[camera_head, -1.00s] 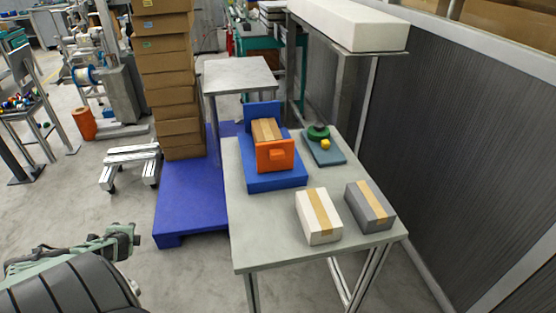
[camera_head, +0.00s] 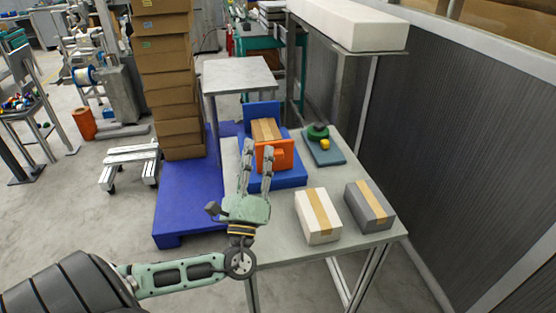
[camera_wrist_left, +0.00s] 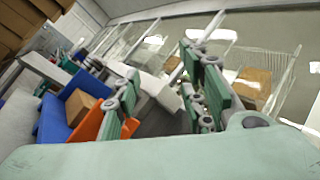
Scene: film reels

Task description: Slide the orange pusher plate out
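The orange pusher plate (camera_head: 286,150) stands upright at the near end of the blue fixture (camera_head: 288,179) on the table. A brown taped box (camera_head: 266,130) sits behind it, in front of the fixture's blue back wall (camera_head: 262,110). My left gripper (camera_head: 258,150) is open, its fingers pointing at the plate and covering its left part and some of its knob. I cannot tell whether they touch it. My right gripper is not in view.
A white taped box (camera_head: 309,219) and a grey taped box (camera_head: 369,206) stand at the table's near right. A blue-grey pad (camera_head: 326,153) holds a green ring (camera_head: 318,132) and a yellow piece (camera_head: 325,144). A corrugated wall (camera_head: 455,140) stands at the right.

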